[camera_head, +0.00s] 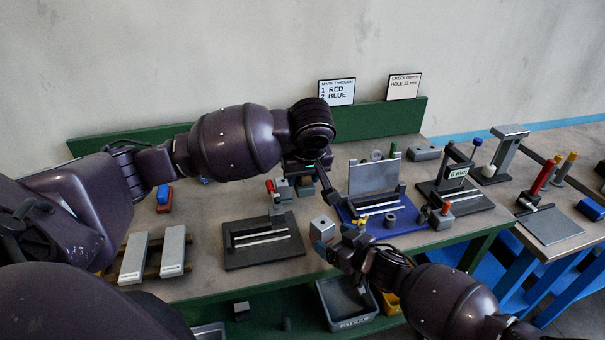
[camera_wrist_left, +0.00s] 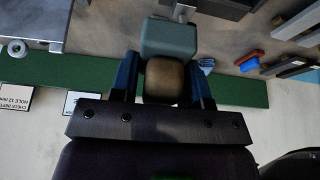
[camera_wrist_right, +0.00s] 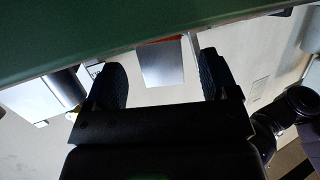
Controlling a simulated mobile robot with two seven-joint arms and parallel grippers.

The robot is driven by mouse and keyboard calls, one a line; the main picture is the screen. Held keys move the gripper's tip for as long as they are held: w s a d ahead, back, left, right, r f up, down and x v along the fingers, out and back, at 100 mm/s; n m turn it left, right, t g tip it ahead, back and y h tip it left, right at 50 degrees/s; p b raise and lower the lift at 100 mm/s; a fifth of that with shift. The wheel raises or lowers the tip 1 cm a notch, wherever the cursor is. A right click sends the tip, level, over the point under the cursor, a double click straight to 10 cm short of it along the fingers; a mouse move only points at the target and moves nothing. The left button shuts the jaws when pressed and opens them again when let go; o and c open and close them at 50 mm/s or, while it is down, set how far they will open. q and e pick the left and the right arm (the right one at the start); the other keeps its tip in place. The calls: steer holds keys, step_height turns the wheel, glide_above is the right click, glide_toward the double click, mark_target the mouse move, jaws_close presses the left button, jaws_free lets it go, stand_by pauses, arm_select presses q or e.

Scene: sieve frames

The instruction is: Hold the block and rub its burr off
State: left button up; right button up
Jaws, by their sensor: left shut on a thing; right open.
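A small grey block (camera_head: 322,227) with a dark spot on top stands near the bench's front edge. My right gripper (camera_head: 340,245) is open, just in front of it. In the right wrist view the block (camera_wrist_right: 162,65) shows between the spread fingers (camera_wrist_right: 163,80), with an orange-red strip along one edge; I cannot tell whether that is the burr. My left gripper (camera_head: 310,180) is above the bench behind the block. In the left wrist view its fingers (camera_wrist_left: 164,80) are shut on a rounded brown handle (camera_wrist_left: 165,82) with a grey-teal body (camera_wrist_left: 168,38) beyond it.
A blue plate with a grey upright panel (camera_head: 374,176) is right of the block. A dark slotted plate (camera_head: 262,240) lies left. Pale bars (camera_head: 134,257) are further left. A gauge stand (camera_head: 455,190) is at the right. A grey bin (camera_head: 345,304) stands below the front edge.

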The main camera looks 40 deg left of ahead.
mark_target(328, 236)
steer(key=shift+x, duration=1.85)
steer(key=c, duration=1)
steer(key=shift+c, duration=0.2)
jaws_close()
arm_select(q)
steer(key=shift+w+d+f, duration=0.3)
steer(key=shift+w+f, duration=0.35)
steer(key=shift+f, duration=1.15)
steer(key=shift+w+d+f, duration=0.3)
steer(key=shift+w+f, duration=0.3)
steer(key=shift+f, duration=1.2)
steer(key=shift+w+d+f, duration=0.3)
steer(key=shift+w+f, duration=0.35)
steer(key=shift+f, duration=1.15)
